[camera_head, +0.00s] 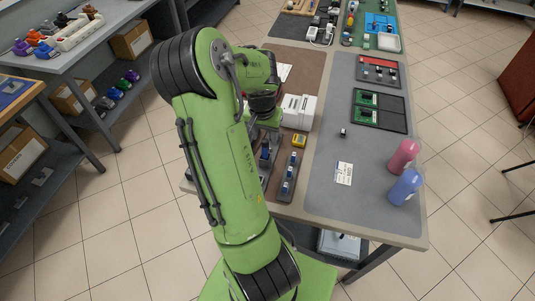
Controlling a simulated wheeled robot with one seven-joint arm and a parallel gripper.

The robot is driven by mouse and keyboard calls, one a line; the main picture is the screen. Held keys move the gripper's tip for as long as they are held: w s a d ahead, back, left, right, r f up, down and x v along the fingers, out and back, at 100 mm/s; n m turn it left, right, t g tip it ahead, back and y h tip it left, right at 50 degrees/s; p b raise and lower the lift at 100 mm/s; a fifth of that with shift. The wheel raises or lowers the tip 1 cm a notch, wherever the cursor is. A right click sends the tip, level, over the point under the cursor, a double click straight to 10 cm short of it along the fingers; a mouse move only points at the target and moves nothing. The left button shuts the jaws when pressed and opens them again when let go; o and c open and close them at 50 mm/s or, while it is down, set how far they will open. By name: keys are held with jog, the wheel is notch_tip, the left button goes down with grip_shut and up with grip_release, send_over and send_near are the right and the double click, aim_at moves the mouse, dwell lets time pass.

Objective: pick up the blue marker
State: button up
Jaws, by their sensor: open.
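I cannot make out a clear blue marker. A blue cylinder with a rounded end (405,187) lies or stands at the front right of the grey mat, beside a pink one (404,155). Small blue pieces (265,153) sit in a dark holder close to my gripper, and more blue pieces (287,180) are in a second holder to its right. My gripper (272,136) points down over the left part of the table, by the first holder, apart from the blue cylinder. It is open; my green arm hides much of it and the table below.
A white box-shaped device (298,111) and a yellow piece (299,140) stand right of my gripper. A paper label (343,173) and a small dark part (343,132) lie on the grey mat (325,205). Two dark trays (379,110) are farther back. The mat's middle is mostly clear.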

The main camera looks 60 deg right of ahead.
aim_at(265, 146)
jog(key=f, duration=0.2)
jog(key=d+f, duration=0.1)
jog(key=f, duration=0.2)
jog(key=f+b, duration=0.1)
jog(key=f, duration=0.1)
jog(key=shift+w+d+f, duration=0.15)
jog(key=shift+w+f, duration=0.1)
jog(key=shift+f, duration=0.1)
jog(key=shift+r, duration=0.1)
grip_shut()
